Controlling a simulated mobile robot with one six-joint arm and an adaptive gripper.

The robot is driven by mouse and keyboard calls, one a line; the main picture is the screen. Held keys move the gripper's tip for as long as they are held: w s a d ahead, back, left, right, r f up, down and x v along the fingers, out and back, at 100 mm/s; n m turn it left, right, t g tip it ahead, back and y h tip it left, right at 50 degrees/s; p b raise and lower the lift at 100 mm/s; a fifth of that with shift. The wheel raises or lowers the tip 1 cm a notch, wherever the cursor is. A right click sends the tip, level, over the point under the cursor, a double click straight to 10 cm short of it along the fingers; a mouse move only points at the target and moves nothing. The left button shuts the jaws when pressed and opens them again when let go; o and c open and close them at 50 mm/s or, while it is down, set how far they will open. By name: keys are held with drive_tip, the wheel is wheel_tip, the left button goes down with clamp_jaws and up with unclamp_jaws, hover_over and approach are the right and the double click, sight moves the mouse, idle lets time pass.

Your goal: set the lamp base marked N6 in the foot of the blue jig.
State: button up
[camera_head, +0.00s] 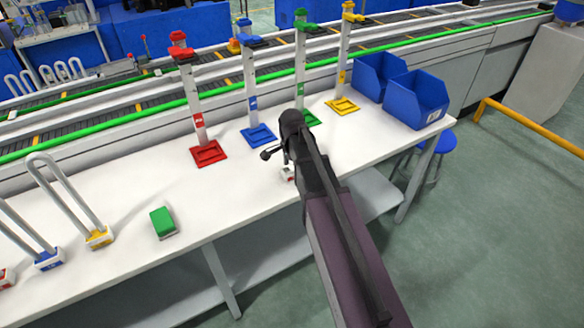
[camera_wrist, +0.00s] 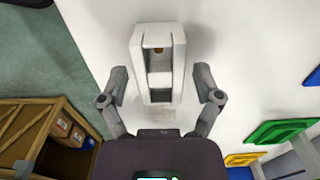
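A white block-shaped base (camera_wrist: 158,40) with a dark slot lies between my gripper's fingers in the wrist view. In the head view, a small white piece with a red mark (camera_head: 287,174) shows beside my gripper, mostly hidden by it. I cannot read N6 on any base. My gripper (camera_wrist: 161,82) is open, one finger on each side of the white base, with a gap on both sides; it also shows over the table in the head view (camera_head: 270,152). The blue jig (camera_head: 253,95) stands upright behind it, its blue foot (camera_head: 258,136) bare on the table.
Red (camera_head: 208,153), green (camera_head: 309,118) and yellow (camera_head: 342,106) jig feet stand nearby. U-shaped tubes with blue (camera_head: 48,260) and yellow (camera_head: 99,238) bases and a green block (camera_head: 163,222) are at left. Blue bins (camera_head: 416,100) stand right. The table's front middle is clear.

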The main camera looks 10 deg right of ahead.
sight(293, 171)
drive_tip(key=shift+r, duration=0.15)
idle(0.3)
wheel_tip(293, 171, up, 12)
drive_tip(key=p, duration=1.2)
drive_tip(key=shift+s, duration=0.1)
idle(0.6)
drive_tip(key=s+n, duration=1.4)
drive_tip(key=s, duration=0.2)
drive_tip(key=shift+w+d, duration=0.1)
